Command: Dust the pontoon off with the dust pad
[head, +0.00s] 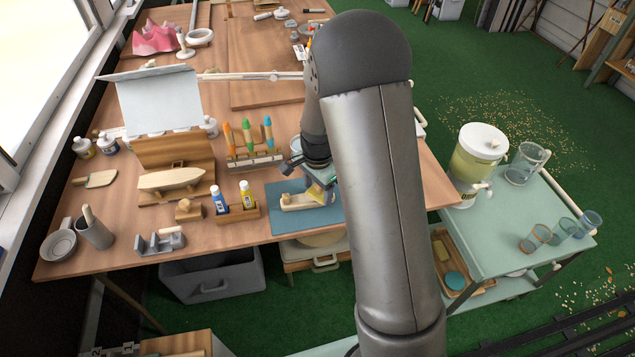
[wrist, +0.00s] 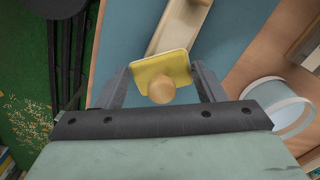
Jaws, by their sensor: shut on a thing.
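The dust pad (wrist: 162,72) is a yellow square with a round wooden knob. In the wrist view it sits between the fingers of my gripper (wrist: 160,88), which is shut on it. In the head view the pad (head: 316,193) shows as a small yellow patch below my gripper (head: 318,186). A pale wooden piece, apparently the pontoon (head: 295,202), lies on a blue mat (head: 335,214) at the bench's front. It also shows in the wrist view (wrist: 182,28), running up beyond the pad. The pad overlaps its end; I cannot tell whether they touch.
Left of the mat stand a wooden holder with two bottles (head: 237,212) and a boat hull (head: 170,180) on a stand. Behind is a rack of colored-handled tools (head: 254,160). A white-rimmed cup (wrist: 282,104) is near my gripper. A green cart (head: 520,230) stands at right.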

